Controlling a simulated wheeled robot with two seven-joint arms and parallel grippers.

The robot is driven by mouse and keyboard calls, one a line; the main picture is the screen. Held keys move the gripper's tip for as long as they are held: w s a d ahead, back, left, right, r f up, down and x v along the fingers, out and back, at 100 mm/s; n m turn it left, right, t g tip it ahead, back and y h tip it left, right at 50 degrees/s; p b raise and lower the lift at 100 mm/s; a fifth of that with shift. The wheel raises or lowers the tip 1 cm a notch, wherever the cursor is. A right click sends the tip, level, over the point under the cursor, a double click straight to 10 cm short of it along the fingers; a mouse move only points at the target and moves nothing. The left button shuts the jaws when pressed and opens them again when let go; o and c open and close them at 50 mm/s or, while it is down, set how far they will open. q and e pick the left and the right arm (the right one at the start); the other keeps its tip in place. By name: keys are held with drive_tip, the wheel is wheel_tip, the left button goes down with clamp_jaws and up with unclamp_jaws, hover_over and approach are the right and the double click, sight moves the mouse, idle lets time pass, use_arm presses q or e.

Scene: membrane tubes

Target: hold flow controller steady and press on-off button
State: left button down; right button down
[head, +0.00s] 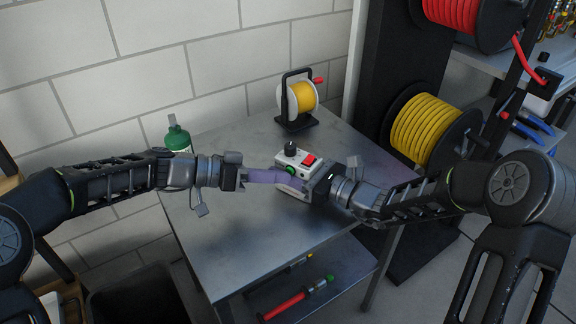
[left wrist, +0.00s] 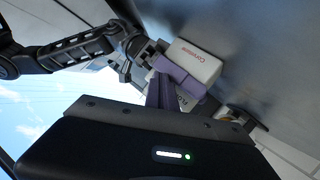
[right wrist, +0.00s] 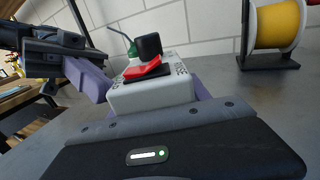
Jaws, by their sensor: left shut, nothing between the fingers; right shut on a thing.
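My right gripper (head: 307,185) is shut on the box from the right; the box also fills the middle of the right wrist view (right wrist: 150,95). The box also shows in the left wrist view (left wrist: 198,60).
A yellow reel on a black stand (head: 302,97) stands at the table's back. A green bottle (head: 177,136) is behind my left arm. Large red and yellow hose reels (head: 428,125) hang at the right. The table's front (head: 250,245) is clear.

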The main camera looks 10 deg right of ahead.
use_arm(q)
drive_tip(key=shift+w+d+r, duration=0.15)
drive_tip(key=shift+w+d, duration=0.35)
idle(0.8)
drive_tip(key=shift+s+a, duration=0.75)
drive_tip(key=shift+a, duration=0.15)
drive_tip(key=shift+s+a, duration=0.35)
drive_tip(key=shift+a, duration=0.05)
drive_tip(key=shift+s+a, duration=1.7)
drive_tip(key=shift+s, duration=0.1)
drive_tip(key=shift+a, duration=0.1)
idle(0.6)
drive_tip(key=shift+s+a, duration=1)
drive_tip(key=shift+s, duration=0.15)
